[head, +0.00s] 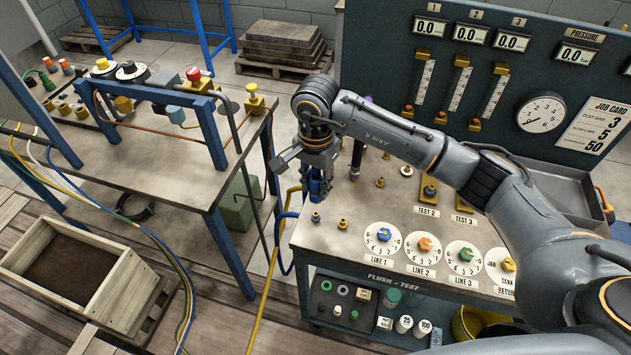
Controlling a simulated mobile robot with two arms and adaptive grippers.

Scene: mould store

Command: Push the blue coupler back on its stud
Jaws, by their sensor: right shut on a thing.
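My right gripper (318,172) is at the left end of the flush-test bench (400,205), pointing down. It is shut on the blue coupler (316,188), which stands roughly upright, partly hidden by the fingers. A blue hose (282,232) hangs over the bench's left edge below the gripper. A small brass-coloured stud (315,217) shows on the bench top just in front of the coupler, and another stud (342,224) is to its right. I cannot tell whether the coupler touches a stud beneath it. My left gripper is not in view.
Dials (384,238) line the bench's front, behind them further fittings and a tall gauge panel (480,80). A blue-framed table (180,150) is left across a gap; a wooden crate (75,270) is on the floor.

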